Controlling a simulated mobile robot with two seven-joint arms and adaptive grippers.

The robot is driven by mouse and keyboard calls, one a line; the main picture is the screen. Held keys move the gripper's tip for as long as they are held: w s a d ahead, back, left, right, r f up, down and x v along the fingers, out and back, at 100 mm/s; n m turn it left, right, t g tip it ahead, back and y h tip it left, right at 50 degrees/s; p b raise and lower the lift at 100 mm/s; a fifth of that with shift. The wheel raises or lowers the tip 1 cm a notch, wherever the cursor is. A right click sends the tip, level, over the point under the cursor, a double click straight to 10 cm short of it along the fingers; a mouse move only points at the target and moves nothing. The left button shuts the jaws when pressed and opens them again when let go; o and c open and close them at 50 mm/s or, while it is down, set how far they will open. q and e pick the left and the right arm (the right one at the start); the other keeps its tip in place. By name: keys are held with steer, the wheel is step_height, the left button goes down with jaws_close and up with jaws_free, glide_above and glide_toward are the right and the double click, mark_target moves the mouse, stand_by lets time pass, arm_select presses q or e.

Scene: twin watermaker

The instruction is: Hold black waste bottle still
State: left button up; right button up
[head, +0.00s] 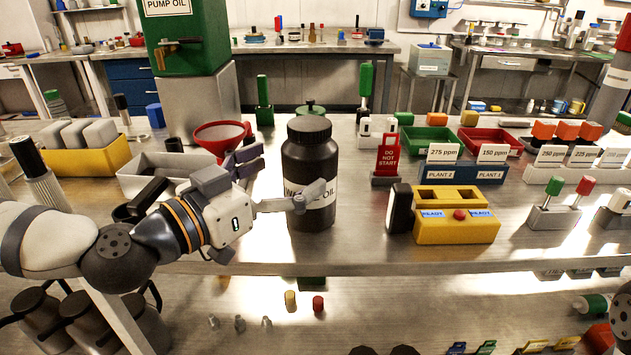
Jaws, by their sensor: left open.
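The black waste bottle (309,158) stands upright on the steel table near its front edge, with its black cap on. Its white label is partly hidden behind a finger of my left gripper; "OIL" can be read. My left gripper (285,171) reaches in from the left and is open. One grey finger lies across the front of the bottle, and the other is at the bottle's left, farther back. I cannot tell whether either finger touches the bottle. My right gripper is not in view.
A red funnel (221,137) stands behind my left gripper. Right of the bottle are a black upright block (399,208) and a yellow box (456,230) with a red button. Bare table (345,240) lies between bottle and block.

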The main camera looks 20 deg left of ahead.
mark_target(309, 156)
arm_select(q)
steer(key=x, duration=0.4)
steer(key=shift+w+d+f+b, duration=0.1)
steer(key=shift+w+b, duration=0.25)
steer(key=shift+w+d, duration=0.15)
steer(key=shift+w, duration=0.2)
steer(key=shift+r, duration=0.25)
steer(key=c, duration=1.9)
